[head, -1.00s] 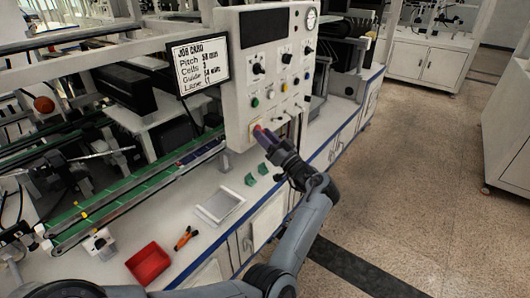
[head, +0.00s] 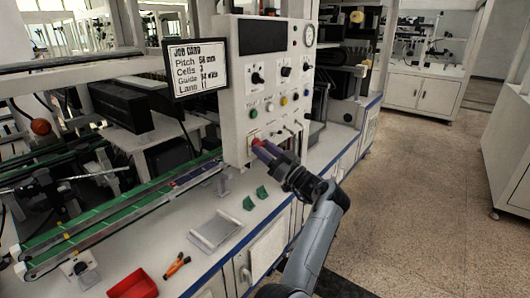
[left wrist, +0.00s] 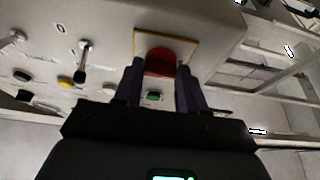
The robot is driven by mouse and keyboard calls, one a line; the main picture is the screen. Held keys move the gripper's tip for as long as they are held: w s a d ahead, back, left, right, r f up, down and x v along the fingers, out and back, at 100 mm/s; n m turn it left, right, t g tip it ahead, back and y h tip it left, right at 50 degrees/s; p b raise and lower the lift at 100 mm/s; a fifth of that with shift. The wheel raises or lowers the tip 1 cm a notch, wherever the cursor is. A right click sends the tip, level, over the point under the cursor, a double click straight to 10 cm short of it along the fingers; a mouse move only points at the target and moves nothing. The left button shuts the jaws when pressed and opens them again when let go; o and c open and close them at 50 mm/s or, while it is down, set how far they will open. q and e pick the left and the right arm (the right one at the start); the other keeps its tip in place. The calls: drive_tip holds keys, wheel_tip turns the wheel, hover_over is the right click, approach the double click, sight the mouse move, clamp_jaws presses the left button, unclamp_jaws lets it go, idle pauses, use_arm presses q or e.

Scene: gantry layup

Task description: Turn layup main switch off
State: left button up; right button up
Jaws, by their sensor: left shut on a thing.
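The layup control panel (head: 240,100) is a pale upright box with knobs, buttons and a gauge. The red main switch (head: 257,143) is low on its front, on a yellow-edged plate. My left gripper (head: 265,149) reaches the switch and is shut on it. In the left wrist view, the red switch (left wrist: 160,63) sits between the two purple fingers of my left gripper (left wrist: 160,85). The fingers partly hide the switch in the head view, and I cannot tell its turned position. My right gripper is not in view.
A job card screen (head: 196,67) stands left of the panel. A green conveyor (head: 120,215) runs below it. On the bench lie a grey tray (head: 214,230), green pieces (head: 255,197), an orange-handled tool (head: 177,264) and a red bin (head: 133,285). Floor at right is open.

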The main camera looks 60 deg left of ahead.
use_arm(q)
drive_tip(key=o, duration=1.1)
drive_tip(key=shift+c, duration=0.2)
drive_tip(key=shift+d, duration=0.1)
drive_tip(key=v, duration=1)
drive_tip(key=shift+d, duration=0.3)
drive_tip(key=shift+w+f, duration=0.1)
drive_tip(key=shift+f, duration=0.15)
